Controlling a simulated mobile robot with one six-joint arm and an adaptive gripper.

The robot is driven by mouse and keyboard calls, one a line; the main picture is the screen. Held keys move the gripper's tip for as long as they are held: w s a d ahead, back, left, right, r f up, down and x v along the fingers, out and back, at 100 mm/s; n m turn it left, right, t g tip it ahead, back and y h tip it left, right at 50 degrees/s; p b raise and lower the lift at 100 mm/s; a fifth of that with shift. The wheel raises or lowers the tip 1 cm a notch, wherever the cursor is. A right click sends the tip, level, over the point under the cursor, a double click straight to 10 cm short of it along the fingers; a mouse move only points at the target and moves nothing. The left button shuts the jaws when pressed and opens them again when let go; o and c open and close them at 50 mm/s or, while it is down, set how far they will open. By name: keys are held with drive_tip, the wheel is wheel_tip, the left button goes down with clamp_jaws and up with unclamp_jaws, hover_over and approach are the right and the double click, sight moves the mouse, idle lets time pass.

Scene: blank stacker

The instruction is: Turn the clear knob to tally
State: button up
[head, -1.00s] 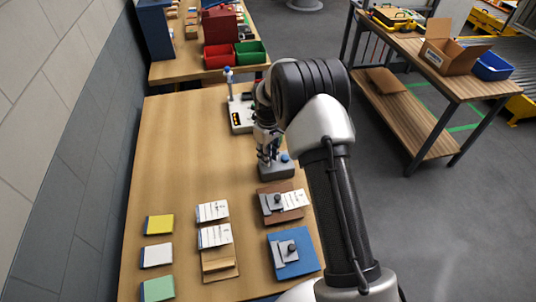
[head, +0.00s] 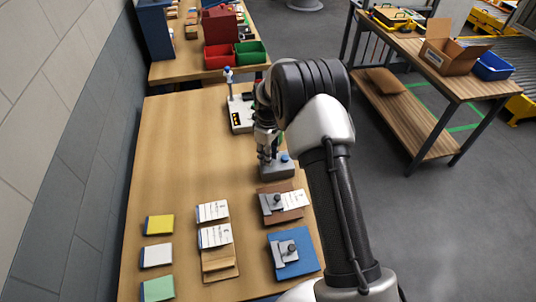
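A grey box (head: 277,171) with a blue round top piece (head: 285,158) sits near the right edge of the wooden table. My gripper (head: 267,158) points down at the left part of this box. Its fingertips are small and close to the box, so I cannot tell whether they are open or shut, or touching. Any knob under the gripper is hidden by the fingers. A white device (head: 240,112) with a dark display and a blue-topped post (head: 228,76) stands behind, partly hidden by my arm.
Yellow (head: 159,225), white (head: 156,255) and green pads (head: 157,289) lie at the front left. Printed cards (head: 213,211) lie beside them. A brown board (head: 272,215) and a blue board (head: 305,265) carry grey clamps. The table's middle left is clear.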

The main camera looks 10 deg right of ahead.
drive_tip(key=o, duration=0.5)
drive_tip(key=shift+c, duration=0.2)
wheel_tip(320, 180, up, 12)
idle(0.4)
